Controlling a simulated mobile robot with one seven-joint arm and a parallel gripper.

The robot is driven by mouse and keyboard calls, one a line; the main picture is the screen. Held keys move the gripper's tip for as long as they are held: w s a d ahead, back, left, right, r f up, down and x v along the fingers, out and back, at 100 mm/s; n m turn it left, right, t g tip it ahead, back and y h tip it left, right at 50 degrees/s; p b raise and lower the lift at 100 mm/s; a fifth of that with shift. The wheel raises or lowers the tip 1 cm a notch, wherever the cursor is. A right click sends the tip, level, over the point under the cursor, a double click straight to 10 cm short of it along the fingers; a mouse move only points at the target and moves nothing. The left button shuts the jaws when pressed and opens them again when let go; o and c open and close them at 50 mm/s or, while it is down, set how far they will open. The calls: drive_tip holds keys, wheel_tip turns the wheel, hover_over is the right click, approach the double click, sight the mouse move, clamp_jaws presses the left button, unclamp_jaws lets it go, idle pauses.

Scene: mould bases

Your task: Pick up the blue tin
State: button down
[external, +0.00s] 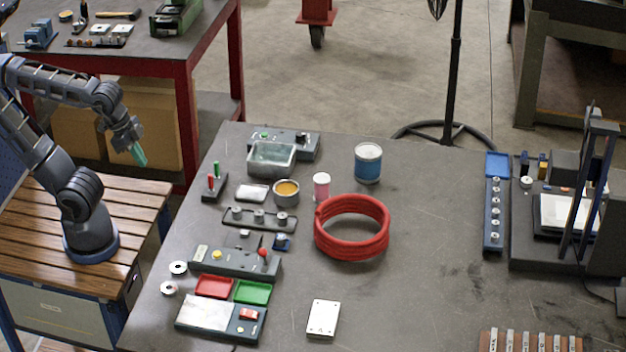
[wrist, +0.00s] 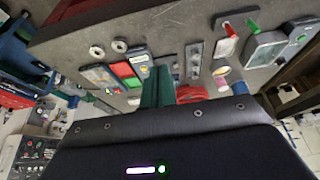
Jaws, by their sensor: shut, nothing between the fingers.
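The blue tin (external: 368,163) stands upright near the back middle of the grey worktable, blue-sided with a pale rim. In the wrist view a small blue shape that looks like the tin (wrist: 239,88) shows just above the dark wrist housing, partly cut off by it. My gripper (external: 139,156) has teal fingers and hangs above the slatted wooden bench at the left, far from the tin. Its fingers also show in the wrist view (wrist: 158,85), together and with nothing between them.
A red coil (external: 352,228) lies just in front of the tin. A pink cylinder (external: 321,186), an amber-topped tin (external: 286,193) and a metal box (external: 271,158) stand to its left. The tabletop right of the tin is clear up to a blue rack (external: 493,215).

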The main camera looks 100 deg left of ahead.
drive_tip(key=c, duration=2.2)
unclamp_jaws()
unclamp_jaws()
drive_tip(key=shift+w+r, duration=0.1)
